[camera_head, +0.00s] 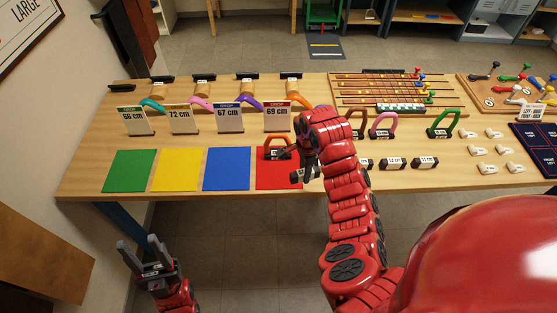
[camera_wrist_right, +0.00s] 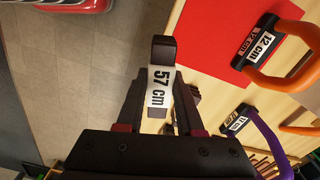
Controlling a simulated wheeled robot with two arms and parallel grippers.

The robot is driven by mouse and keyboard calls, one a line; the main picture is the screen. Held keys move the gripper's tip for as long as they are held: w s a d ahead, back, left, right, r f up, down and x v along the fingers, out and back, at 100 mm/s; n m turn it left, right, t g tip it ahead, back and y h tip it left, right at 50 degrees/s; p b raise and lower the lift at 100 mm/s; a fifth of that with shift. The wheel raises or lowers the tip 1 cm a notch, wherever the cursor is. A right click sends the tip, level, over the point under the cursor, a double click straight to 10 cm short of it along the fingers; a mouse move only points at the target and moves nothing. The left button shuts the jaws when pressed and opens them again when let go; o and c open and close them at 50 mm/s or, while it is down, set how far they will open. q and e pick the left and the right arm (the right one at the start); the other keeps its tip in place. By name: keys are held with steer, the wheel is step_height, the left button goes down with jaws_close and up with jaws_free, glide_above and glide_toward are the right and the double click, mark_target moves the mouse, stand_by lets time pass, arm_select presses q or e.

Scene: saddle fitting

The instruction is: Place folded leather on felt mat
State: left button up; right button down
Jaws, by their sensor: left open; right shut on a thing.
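My right gripper (camera_head: 309,168) is shut on a dark folded leather (camera_head: 297,176) at the right edge of the red felt mat (camera_head: 278,183). In the right wrist view, the folded leather (camera_wrist_right: 160,85) has a white "57 cm" label and sits between the fingers of the gripper (camera_wrist_right: 160,112). I cannot tell whether it touches the table. Green (camera_head: 128,171), yellow (camera_head: 176,170) and blue (camera_head: 227,169) felt mats lie to the left with bare tops. My left gripper (camera_head: 145,250) is open and empty, in front of the table.
An orange-handled piece (camera_head: 278,150) labelled "12 cm" stands on the back of the red mat. More labelled dark leathers (camera_head: 395,163) lie to the right. Purple, pink and green arches are nearby.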

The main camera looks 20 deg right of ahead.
steer(key=s+a+f+m+p, duration=0.2)
steer(key=s+a+m, duration=0.1)
steer(key=s, duration=0.5)
steer(key=w+b, duration=0.1)
steer(key=w, duration=0.1)
steer(key=w+a+f+b, duration=0.1)
steer(key=w, duration=0.2)
steer(key=w+b, duration=0.1)
steer(key=w, duration=0.1)
steer(key=shift+w+a+f+b, duration=0.25)
steer(key=shift+w+f+b, duration=0.05)
steer(key=shift+b, duration=0.1)
steer(key=w+b, duration=0.1)
steer(key=w, duration=0.1)
steer(key=w+b, duration=0.2)
steer(key=w+a+b, duration=0.1)
steer(key=w+b, duration=0.1)
steer(key=shift+a+f, duration=0.1)
steer(key=shift+f, duration=0.3)
steer(key=shift+w+r+p, duration=0.4)
steer(key=shift+w+p, duration=0.35)
steer(key=shift+w+a, duration=0.15)
steer(key=shift+w, duration=0.1)
steer(key=shift+w, duration=0.1)
